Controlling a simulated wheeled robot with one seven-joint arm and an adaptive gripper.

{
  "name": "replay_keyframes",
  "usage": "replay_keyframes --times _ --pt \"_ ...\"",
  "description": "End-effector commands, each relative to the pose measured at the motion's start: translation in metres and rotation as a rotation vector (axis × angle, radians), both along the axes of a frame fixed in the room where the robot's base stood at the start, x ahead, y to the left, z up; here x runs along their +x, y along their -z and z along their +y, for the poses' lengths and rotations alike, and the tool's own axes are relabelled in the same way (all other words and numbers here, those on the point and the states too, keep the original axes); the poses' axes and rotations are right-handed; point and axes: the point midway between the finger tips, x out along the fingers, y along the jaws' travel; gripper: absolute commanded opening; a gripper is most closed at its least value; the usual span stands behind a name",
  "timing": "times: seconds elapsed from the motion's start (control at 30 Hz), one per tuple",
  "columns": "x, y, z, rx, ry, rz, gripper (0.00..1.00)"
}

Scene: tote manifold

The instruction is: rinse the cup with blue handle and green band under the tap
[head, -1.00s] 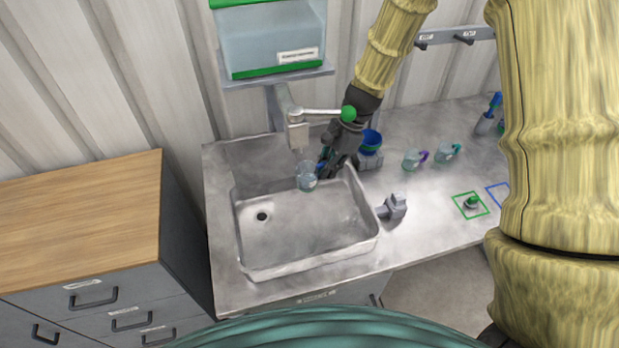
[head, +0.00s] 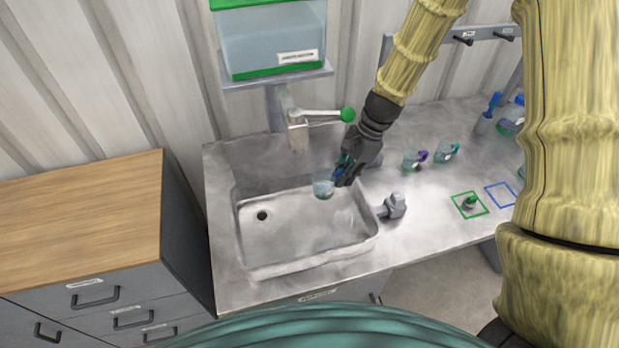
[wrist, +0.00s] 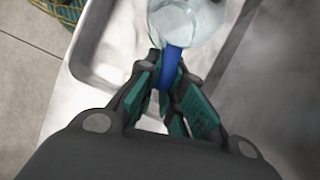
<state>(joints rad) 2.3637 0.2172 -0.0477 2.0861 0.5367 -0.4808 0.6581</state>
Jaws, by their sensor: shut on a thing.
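A clear cup (head: 323,188) hangs over the back right part of the sink basin, to the right of the tap. In the wrist view the cup (wrist: 185,22) is at the top, with its blue handle (wrist: 170,66) between the fingers. No green band can be made out on it. My gripper (head: 342,176) is shut on the blue handle; its teal finger pads also show in the wrist view (wrist: 172,92). The tap (head: 298,132) has a lever with a green knob (head: 347,114). No water stream is clearly visible.
The steel sink (head: 260,268) has an empty basin floor with a dark drain. A grey fixture (head: 393,206) stands at its right edge. Cups with a purple handle (head: 412,160) and a teal handle (head: 444,151) stand on the counter. A blue-handled brush (head: 487,115) stands further right.

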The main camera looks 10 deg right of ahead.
Motion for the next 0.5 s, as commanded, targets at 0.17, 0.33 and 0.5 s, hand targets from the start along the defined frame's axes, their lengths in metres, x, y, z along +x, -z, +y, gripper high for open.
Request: replay_keyframes --times 0.17,0.33,0.5 --pt "-0.007 -0.001 -0.007 0.0 0.0 0.0 0.0" --pt "-0.013 -0.001 -0.014 0.0 0.001 -0.001 0.0" --pt "-0.019 0.0 -0.02 0.0 0.001 0.0 0.0"
